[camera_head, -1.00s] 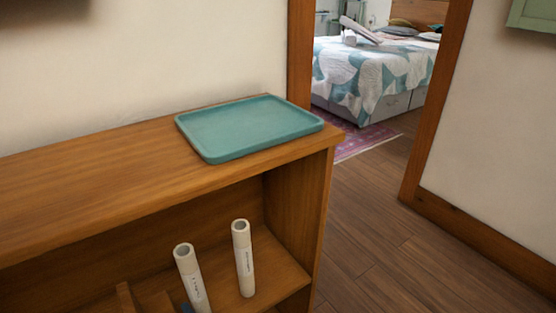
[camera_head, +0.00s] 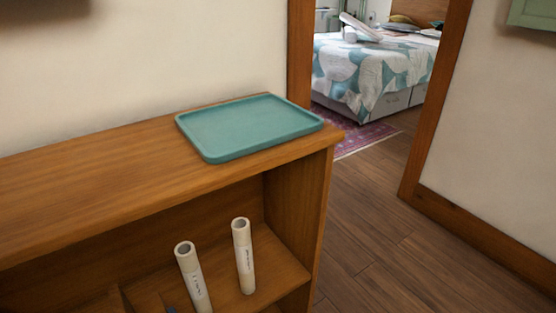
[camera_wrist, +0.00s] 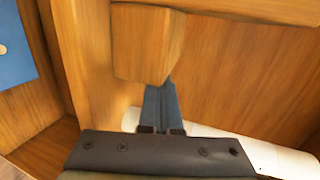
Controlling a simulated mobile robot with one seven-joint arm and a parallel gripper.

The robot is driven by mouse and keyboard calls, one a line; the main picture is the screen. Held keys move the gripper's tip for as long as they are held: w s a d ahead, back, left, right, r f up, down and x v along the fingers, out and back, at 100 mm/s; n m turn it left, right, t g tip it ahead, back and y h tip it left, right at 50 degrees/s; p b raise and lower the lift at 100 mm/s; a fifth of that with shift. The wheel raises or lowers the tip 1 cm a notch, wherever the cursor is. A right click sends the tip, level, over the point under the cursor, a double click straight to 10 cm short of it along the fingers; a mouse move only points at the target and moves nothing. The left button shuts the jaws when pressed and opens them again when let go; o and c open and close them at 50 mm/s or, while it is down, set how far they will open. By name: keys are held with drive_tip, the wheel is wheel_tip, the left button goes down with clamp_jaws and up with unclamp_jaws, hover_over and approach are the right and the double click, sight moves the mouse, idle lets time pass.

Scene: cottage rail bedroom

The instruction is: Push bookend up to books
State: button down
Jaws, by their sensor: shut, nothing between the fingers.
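In the wrist view, my gripper (camera_wrist: 162,90) is shut and empty, its blue-grey fingers together. The fingertips are at the lower edge of a wooden block (camera_wrist: 148,48); I cannot tell whether they touch it. The block stands against an upright wooden panel (camera_wrist: 82,55), and the two look like the bookend. A blue cover (camera_wrist: 14,45), probably a book, is at the far left beyond the panel, with some wood showing between. In the head view, only the top of a wooden piece (camera_head: 117,299) shows at the bottom edge; the books are out of view.
Two white tubes, a left one (camera_head: 193,278) and a right one (camera_head: 243,258), stand in the shelf. A teal tray (camera_head: 250,128) rests on the shelf top (camera_head: 90,190).

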drive_tip(key=shift+s+a+p, duration=0.95)
drive_tip(key=shift+s+a, duration=1.05)
drive_tip(key=shift+a, duration=0.95)
drive_tip(key=shift+s+a+p, duration=0.95)
drive_tip(key=shift+s+a, duration=1.05)
drive_tip(key=shift+a, duration=1)
drive_tip(key=shift+s+a+p, duration=0.95)
drive_tip(key=shift+s+a, duration=1.05)
drive_tip(key=shift+a, duration=0.95)
drive_tip(key=shift+w+d+b, duration=0.2)
drive_tip(key=shift+w+d, duration=0.4)
drive_tip(key=shift+d, duration=0.3)
drive_tip(key=shift+w+d+b, duration=0.15)
drive_tip(key=shift+w+d, duration=0.45)
drive_tip(key=shift+d, duration=0.3)
